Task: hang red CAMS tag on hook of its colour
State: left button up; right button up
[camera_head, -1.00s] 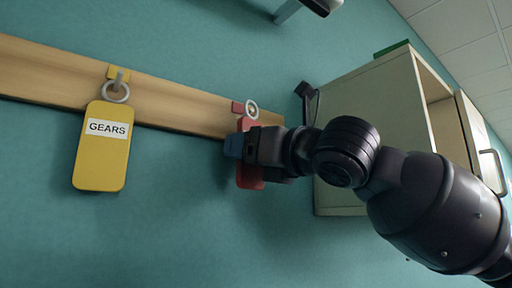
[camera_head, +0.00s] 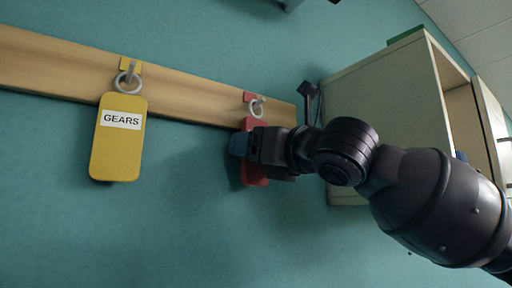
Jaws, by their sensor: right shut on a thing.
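The red tag (camera_head: 255,174) is at the wooden rail, largely covered by my right gripper (camera_head: 238,144), which is shut on it. Its label is hidden. The tag's pale ring (camera_head: 256,108) shows above it, at the hook on the red plate (camera_head: 249,97) near the rail's right end. The ring appears to be around the hook, but I cannot tell for sure. My left gripper is not in view.
A yellow GEARS tag (camera_head: 117,155) hangs by its ring from the yellow-plated hook on the wooden rail (camera_head: 190,94). A pale cabinet (camera_head: 385,90) with an open door stands at the right, behind my right arm. The wall below the rail is clear.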

jog(key=o, duration=0.9)
jog(key=shift+s+d, duration=0.1)
jog(key=b+v, duration=0.2)
jog(key=v, duration=0.8)
jog(key=shift+s+d, duration=0.2)
jog(key=shift+d, duration=0.05)
jog(key=shift+f, duration=0.1)
